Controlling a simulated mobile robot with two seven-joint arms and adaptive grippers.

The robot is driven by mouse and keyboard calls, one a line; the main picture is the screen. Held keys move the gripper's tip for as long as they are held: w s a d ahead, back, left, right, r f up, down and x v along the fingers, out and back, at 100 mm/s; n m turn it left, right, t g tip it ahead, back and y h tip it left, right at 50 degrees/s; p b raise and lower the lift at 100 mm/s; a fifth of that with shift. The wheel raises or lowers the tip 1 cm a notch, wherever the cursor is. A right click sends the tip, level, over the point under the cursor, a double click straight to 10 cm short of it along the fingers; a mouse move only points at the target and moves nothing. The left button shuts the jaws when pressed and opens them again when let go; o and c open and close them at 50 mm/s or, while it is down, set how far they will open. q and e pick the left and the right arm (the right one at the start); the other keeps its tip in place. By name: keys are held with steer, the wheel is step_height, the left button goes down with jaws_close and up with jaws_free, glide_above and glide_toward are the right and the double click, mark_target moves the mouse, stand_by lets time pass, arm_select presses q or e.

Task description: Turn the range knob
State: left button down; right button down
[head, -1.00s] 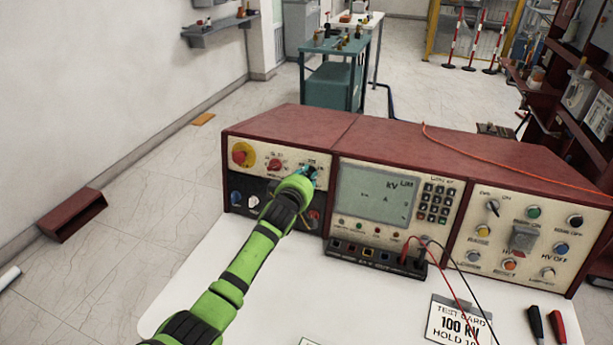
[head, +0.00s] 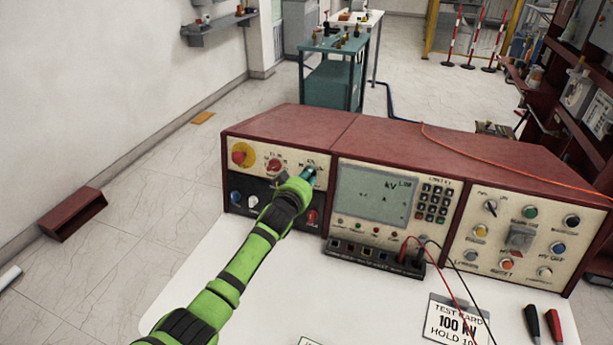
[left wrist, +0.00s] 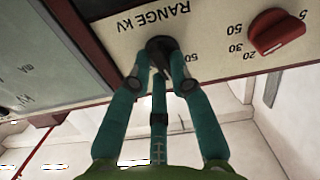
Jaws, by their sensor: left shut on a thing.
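The range knob (left wrist: 160,46) is a dark knob on the cream panel, under the lettering RANGE KV, which shows upside down in the left wrist view. My left gripper (left wrist: 160,58) has its teal fingers closed around this knob. In the head view my left gripper (head: 308,176) is at the upper right of the left panel section (head: 294,161), and its fingers and wrist hide the knob there. The knob's pointer cannot be made out. My right gripper is not in view.
A red knob (left wrist: 277,33) with a numbered scale is beside the range knob. A red emergency button (head: 240,154) is farther left. The display (head: 376,195) and a right panel with buttons (head: 519,235) adjoin. Test leads (head: 455,285) and a test card (head: 458,322) are on the white table.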

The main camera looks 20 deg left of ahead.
arm_select(q)
steer(key=shift+m, duration=1.2)
steer(key=c, duration=1.1)
jaws_free()
steer(key=shift+s, duration=0.1)
steer(key=s, duration=0.4)
steer(key=s+r, duration=0.1)
steer(key=s, duration=0.2)
steer(key=s+r, duration=0.1)
steer(key=s, duration=0.3)
steer(key=shift+s+a, duration=0.2)
steer(key=shift+s, duration=0.1)
